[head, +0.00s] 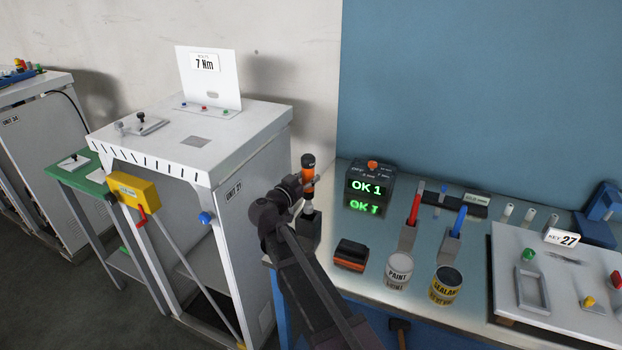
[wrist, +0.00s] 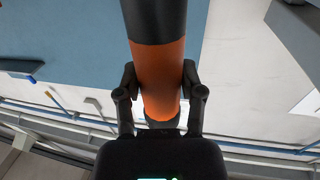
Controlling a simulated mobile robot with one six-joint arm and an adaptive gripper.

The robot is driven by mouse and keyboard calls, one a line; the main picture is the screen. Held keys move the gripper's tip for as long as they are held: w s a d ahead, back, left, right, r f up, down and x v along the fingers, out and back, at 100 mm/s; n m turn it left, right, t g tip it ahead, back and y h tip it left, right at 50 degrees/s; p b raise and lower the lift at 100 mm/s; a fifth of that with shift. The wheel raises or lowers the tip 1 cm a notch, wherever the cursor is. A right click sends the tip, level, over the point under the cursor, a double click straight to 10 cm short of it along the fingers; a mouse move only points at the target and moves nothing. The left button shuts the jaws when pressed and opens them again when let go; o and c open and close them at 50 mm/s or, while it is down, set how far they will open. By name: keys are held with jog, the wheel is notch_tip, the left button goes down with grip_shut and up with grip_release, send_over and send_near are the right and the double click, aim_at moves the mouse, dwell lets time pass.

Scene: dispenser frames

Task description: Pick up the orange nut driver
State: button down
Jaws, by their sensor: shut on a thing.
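The orange nut driver (head: 308,177) has an orange body with black ends. It stands upright in the head view, above a dark block-like holder (head: 308,229) at the left end of the bench. My gripper (head: 297,188) comes from below and is shut around the orange body. In the wrist view the two fingers of my gripper (wrist: 160,82) press on both sides of the orange section of the driver (wrist: 158,65). I cannot tell whether the lower end is still inside the holder.
The bench (head: 365,282) holds a display box (head: 372,188) reading OK 1, an orange-black block (head: 350,255), a paint can (head: 399,270) and a sealant can (head: 446,287). Red (head: 413,212) and blue (head: 457,222) tools stand in holders. A white cabinet (head: 245,215) stands close on the left.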

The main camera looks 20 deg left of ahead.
jog(key=shift+r+p, duration=0.8)
jog(key=shift+r, duration=0.3)
dwell(0.4)
